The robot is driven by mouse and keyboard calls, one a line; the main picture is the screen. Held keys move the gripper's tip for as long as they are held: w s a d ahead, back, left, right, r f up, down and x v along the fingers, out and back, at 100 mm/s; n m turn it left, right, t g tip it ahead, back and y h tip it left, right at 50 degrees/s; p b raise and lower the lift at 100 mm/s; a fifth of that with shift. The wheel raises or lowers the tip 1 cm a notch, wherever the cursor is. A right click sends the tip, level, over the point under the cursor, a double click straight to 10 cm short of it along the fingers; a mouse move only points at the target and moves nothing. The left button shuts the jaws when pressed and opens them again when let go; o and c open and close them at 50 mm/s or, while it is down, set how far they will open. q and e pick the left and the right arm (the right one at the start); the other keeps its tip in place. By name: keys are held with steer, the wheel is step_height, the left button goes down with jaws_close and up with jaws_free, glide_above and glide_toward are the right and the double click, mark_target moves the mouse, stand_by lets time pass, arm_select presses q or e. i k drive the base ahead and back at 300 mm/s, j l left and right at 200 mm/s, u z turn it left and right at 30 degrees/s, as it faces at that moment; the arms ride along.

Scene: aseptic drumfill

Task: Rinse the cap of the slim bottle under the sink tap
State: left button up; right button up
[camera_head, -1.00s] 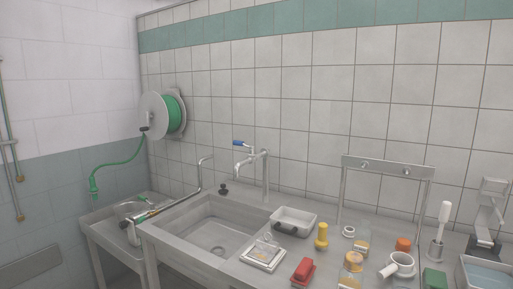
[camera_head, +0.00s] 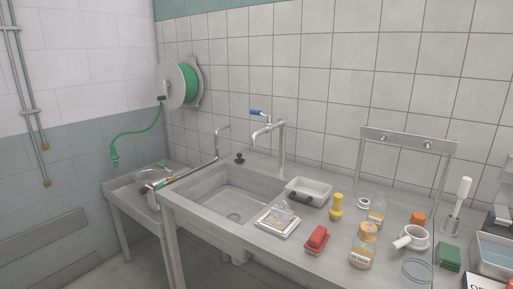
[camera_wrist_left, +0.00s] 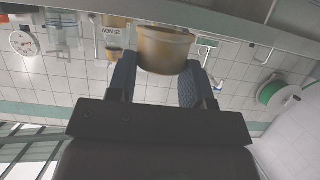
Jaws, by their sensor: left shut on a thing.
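My left gripper (camera_wrist_left: 158,82) shows in the left wrist view, shut on a tan, round cap-like piece (camera_wrist_left: 164,50). Its far side is out of sight, and I cannot tell whether anything is joined to it. In the head view, a slim clear bottle (camera_head: 376,212) with amber content stands on the counter behind a wider labelled jar with an amber-orange top (camera_head: 363,247). I see no cap clearly on the slim bottle. The tap (camera_head: 268,131) with a blue lever rises behind the sink (camera_head: 228,200). Neither gripper shows in the head view.
A white tray (camera_head: 308,190), a yellow piece (camera_head: 337,207), a red block (camera_head: 317,239) and a small flat tray (camera_head: 278,221) stand right of the sink. A white mug (camera_head: 413,237) and a metal rack (camera_head: 405,140) are farther right. The sink basin looks empty.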

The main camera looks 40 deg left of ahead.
mark_target(258, 112)
steer(key=j, duration=0.6)
steer(key=i+j+u, duration=0.15)
steer(key=j, duration=1.05)
steer(key=i+j+u, duration=0.1)
steer(key=j, duration=0.5)
steer(key=i+j, duration=0.2)
steer(key=j, duration=0.4)
steer(key=i+j+u, duration=0.15)
steer(key=j, duration=0.45)
steer(key=i+j, duration=0.1)
steer(key=j, duration=0.45)
steer(key=i+j+u, duration=0.1)
steer(key=j, duration=0.5)
steer(key=i+j+u, duration=0.1)
steer(key=i+j, duration=0.45)
